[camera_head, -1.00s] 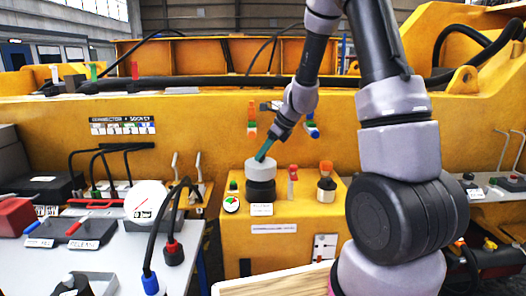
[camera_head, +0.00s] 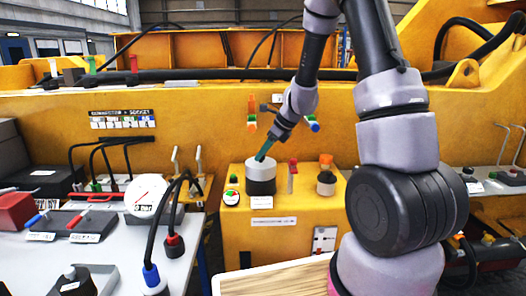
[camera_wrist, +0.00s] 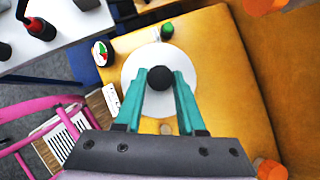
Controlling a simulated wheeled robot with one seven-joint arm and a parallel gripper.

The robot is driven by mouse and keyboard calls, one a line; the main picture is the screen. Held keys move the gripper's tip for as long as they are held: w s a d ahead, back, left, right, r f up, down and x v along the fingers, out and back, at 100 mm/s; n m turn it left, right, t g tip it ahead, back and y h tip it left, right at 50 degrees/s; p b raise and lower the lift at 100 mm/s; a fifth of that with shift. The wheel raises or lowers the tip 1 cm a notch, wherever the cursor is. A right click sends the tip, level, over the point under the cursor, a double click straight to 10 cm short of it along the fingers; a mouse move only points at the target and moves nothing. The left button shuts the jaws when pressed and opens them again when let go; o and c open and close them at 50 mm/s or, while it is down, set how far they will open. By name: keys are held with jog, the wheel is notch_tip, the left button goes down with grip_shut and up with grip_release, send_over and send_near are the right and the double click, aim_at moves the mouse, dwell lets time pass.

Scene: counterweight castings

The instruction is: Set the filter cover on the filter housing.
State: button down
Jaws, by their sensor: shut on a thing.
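The filter cover (camera_head: 260,172) is a pale grey round cap with a black knob (camera_wrist: 161,78) on top. My gripper (camera_head: 262,157) comes down from above with its teal fingers shut on the knob, one on each side, as the wrist view shows (camera_wrist: 160,85). The filter housing (camera_head: 260,187) is a black cylinder on the yellow block. The cover is directly over it, roughly level, with no gap visible in the head view. I cannot tell whether it is fully seated. In the wrist view the cover's pale disc hides the housing.
On the yellow block (camera_head: 275,250) a small gauge (camera_head: 231,197) stands left of the housing. A red-topped post (camera_head: 292,177) and an orange-capped bottle (camera_head: 326,178) stand to the right. A grey bench with hoses and a large gauge (camera_head: 146,195) is left.

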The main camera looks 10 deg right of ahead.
jog(key=shift+f, duration=0.1)
jog(key=shift+c, duration=2.1)
grip_release()
jog(key=v, duration=1)
jog(key=shift+d+r, duration=0.2)
jog(key=shift+r, duration=0.1)
jog(key=shift+s, duration=0.15)
jog(key=s+r+n+t+h, duration=0.1)
jog(key=s+r+n, duration=0.7)
jog(key=s+n, duration=0.2)
jog(key=s+r+n+t+h, duration=0.2)
jog(key=s+r+n, duration=0.6)
jog(key=s+n, duration=0.3)
jog(key=shift+s+d+r, duration=0.15)
jog(key=shift+s+r, duration=0.15)
jog(key=shift+s, duration=0.7)
